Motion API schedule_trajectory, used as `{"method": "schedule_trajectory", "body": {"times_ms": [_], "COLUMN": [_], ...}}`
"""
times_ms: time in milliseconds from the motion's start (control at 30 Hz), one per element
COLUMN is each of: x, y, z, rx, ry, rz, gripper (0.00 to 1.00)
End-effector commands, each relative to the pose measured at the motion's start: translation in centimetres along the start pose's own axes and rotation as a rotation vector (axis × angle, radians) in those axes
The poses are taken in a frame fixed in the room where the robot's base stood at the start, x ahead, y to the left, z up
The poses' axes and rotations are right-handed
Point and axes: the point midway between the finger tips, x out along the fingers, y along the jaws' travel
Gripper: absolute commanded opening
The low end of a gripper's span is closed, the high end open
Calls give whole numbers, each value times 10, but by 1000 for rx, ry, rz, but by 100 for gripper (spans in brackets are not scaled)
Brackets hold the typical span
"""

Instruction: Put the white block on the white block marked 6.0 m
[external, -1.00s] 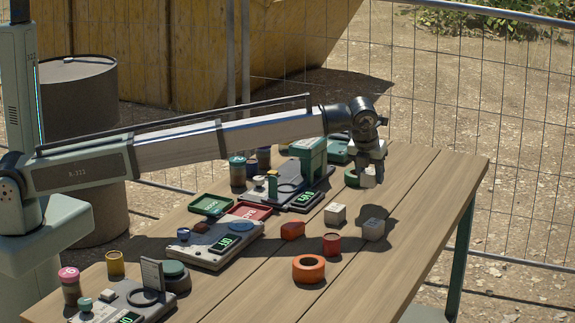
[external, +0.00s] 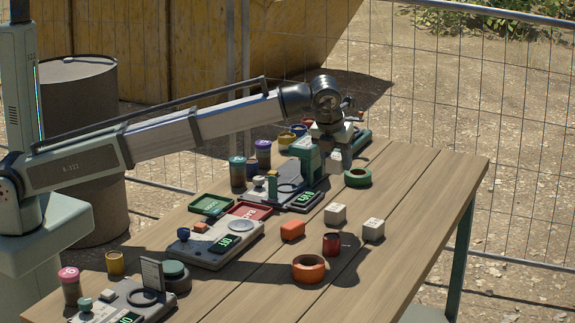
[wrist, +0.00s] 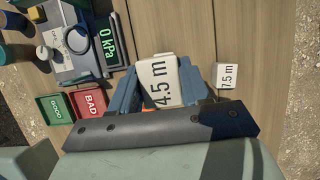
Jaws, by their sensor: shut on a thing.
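The fingers mostly hide this block in the external view. A white block marked 7.5 m (wrist: 227,77) lies on the table right of the fingers in the wrist view. Two white blocks stand on the table in the external view, one nearer the gauge (external: 335,214) and one to its right (external: 373,230). Their marks are too small to read there. I cannot read a 6.0 m mark.
A green tape ring (external: 357,178) lies close to the gripper. An orange block (external: 292,230), red can (external: 331,244) and orange ring (external: 308,268) are near the white blocks. The gauge panel (external: 262,190) and GOOD and BAD trays are left. The table's right side is clear.

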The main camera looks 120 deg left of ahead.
Motion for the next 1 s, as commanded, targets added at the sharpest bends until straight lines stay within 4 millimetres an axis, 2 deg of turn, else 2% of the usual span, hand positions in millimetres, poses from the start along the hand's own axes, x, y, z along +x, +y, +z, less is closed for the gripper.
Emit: {"method": "schedule_trajectory", "body": {"times_ms": [300,567,733,1000], "x": [44,63,82,88], "y": [1,1,0,0], "z": [-19,-26,-34,-36], "rx": [0,0,1,0], "ry": [1,1,0,0], "rz": [3,2,1,0], "gripper": [17,17,17,17]}}
